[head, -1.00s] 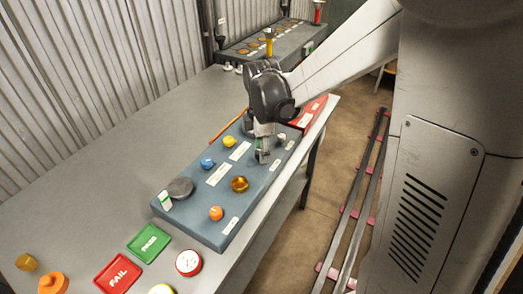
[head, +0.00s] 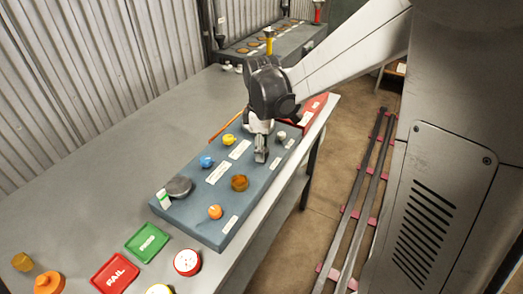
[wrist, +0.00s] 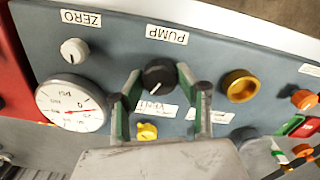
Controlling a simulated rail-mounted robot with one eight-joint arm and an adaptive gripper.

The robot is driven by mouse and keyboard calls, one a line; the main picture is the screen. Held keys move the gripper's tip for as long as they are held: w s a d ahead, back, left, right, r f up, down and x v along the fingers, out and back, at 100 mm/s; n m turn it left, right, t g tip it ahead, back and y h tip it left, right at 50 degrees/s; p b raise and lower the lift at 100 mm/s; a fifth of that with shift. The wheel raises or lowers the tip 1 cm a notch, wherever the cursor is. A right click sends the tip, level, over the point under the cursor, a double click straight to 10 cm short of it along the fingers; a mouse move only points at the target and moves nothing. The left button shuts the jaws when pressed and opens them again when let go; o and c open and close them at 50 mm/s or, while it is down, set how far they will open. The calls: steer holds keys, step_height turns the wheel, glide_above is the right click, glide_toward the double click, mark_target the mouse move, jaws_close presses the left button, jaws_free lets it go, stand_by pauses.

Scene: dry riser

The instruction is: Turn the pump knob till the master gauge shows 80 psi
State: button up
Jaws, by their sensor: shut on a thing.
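In the wrist view, the black pump knob (wrist: 160,75) with a white pointer line sits beside the PUMP label (wrist: 167,34). My gripper (wrist: 159,78) is shut on this knob, with a green-padded finger at each side. The round white master gauge (wrist: 68,98) lies left of the gripper. Its red needle points near the 0, but the exact reading is too small to tell. In the head view, my gripper (head: 261,155) points down at the blue-grey panel (head: 200,222) and hides the knob; I cannot make out the gauge there.
A white ZERO knob (wrist: 74,51) is near the gauge. A brass knob (wrist: 240,86), a yellow knob (wrist: 147,131) and an orange knob (wrist: 304,99) are nearby. Green (head: 147,242) and red FAIL (head: 115,273) trays lie in front of the panel.

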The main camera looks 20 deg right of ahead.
steer(key=m+b, duration=0.1)
steer(key=m, duration=0.6)
steer(key=m+b, duration=0.1)
steer(key=m, duration=0.7)
steer(key=shift+m, duration=0.3)
steer(key=m, duration=0.3)
steer(key=shift+m+b, duration=0.3)
steer(key=shift+b, duration=0.05)
steer(key=m, duration=0.3)
steer(key=shift+m, duration=0.3)
steer(key=m, duration=0.3)
steer(key=shift+m, duration=2.2)
